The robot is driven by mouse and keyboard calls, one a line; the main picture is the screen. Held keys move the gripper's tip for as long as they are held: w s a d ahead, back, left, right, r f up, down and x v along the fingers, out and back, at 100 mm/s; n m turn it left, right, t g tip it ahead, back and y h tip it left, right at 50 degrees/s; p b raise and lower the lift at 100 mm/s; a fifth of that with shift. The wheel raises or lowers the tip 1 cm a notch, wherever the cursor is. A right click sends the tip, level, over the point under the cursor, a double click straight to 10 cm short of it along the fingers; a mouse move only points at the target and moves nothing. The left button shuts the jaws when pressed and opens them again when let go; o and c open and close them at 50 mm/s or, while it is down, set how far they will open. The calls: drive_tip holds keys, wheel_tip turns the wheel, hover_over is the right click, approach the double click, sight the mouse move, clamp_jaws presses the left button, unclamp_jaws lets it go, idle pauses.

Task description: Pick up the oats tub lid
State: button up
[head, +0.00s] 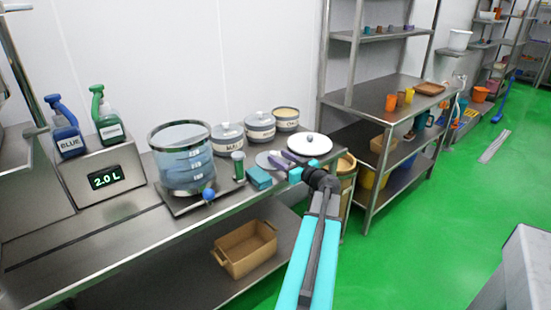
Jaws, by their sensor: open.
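Three white tubs with dark bands stand in a row at the back of the steel counter. The left tub (227,139) and the middle tub (260,127) wear grey knobbed lids. The right tub (286,120) is open, with pale beige contents. Their labels are too small to read surely. A white round lid with a pale knob (310,147) lies flat near the counter's right end; I cannot tell surely whether it is the oats tub lid. My gripper (278,157) is open just left of this lid, over a grey disc (264,160). Whether it touches anything is unclear.
A teal block (259,178), a small green-topped container (238,165) and a clear graduated vessel (182,158) stand left of my gripper. A steel shelf unit (385,92) stands to the right.

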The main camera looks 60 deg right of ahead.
sight(274, 152)
drive_tip(key=shift+p+x, duration=0.5)
drive_tip(key=shift+x, duration=1.5)
clamp_jaws()
